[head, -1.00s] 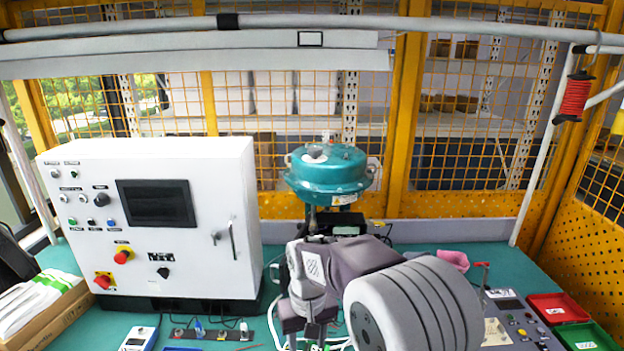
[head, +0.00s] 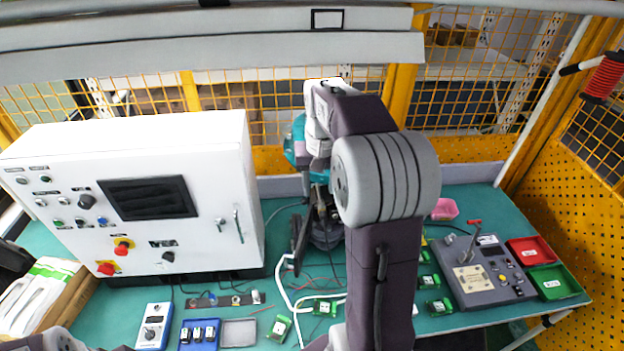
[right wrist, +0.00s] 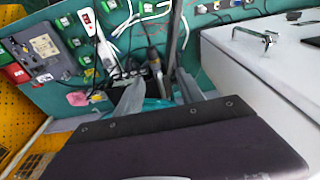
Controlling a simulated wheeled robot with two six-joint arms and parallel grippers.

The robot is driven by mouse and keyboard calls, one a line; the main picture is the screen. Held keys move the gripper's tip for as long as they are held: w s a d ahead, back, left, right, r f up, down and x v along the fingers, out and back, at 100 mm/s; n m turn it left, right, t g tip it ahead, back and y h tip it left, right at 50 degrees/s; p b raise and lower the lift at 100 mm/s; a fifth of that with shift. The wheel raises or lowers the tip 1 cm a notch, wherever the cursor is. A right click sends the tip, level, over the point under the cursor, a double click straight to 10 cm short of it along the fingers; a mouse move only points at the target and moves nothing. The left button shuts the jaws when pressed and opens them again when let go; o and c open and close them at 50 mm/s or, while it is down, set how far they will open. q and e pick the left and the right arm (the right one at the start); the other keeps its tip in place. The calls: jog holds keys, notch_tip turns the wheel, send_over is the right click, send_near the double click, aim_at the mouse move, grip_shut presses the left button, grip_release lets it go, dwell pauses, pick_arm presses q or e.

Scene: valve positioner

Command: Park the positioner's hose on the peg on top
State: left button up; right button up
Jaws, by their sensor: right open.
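The valve's teal actuator (head: 293,150) stands behind my right wrist in the head view, mostly covered by it. A dark stem and body (head: 322,222) show below it. A white hose (head: 287,288) lies in bends on the bench left of my arm; white loops (right wrist: 143,14) also show in the right wrist view. I cannot tell which line is the positioner's hose, and I cannot make out the peg. My right gripper (head: 318,150) is up by the actuator. Its grey fingers (right wrist: 160,92) are apart and empty, with teal visible between them. My left gripper is out of view.
A white control cabinet (head: 130,195) stands close on the left. A grey panel box (head: 480,272), a red tray (head: 530,250) and a green tray (head: 552,282) are at right. Small green modules (head: 280,327) and a blue tray (head: 200,333) lie in front. Yellow mesh fencing closes the back.

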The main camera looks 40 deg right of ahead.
aim_at(320, 208)
jog(key=s+f+p, duration=0.1)
jog(key=s+f, duration=0.3)
jog(key=w+f, duration=0.2)
jog(key=w+d+f, duration=0.1)
jog(key=w+f, duration=0.1)
jog(key=shift+w+p, duration=0.1)
jog(key=shift+p, duration=0.2)
jog(key=shift+a+f, duration=0.1)
jog(key=shift+f, duration=0.05)
jog(key=shift+s+a+r, duration=0.1)
jog(key=shift+s+r, duration=0.2)
jog(key=shift+s, duration=0.5)
jog(key=shift+s+r, duration=0.1)
jog(key=shift+s, duration=0.15)
jog(key=shift+c, duration=1.3)
jog(key=c, duration=0.5)
jog(key=shift+w, duration=0.4)
grip_shut()
jog(key=shift+c, duration=0.8)
grip_release()
jog(key=shift+s, duration=0.1)
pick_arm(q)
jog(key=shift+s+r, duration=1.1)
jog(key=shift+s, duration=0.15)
pick_arm(e)
grip_shut()
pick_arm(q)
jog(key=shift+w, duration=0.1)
pick_arm(e)
jog(key=shift+f, duration=0.2)
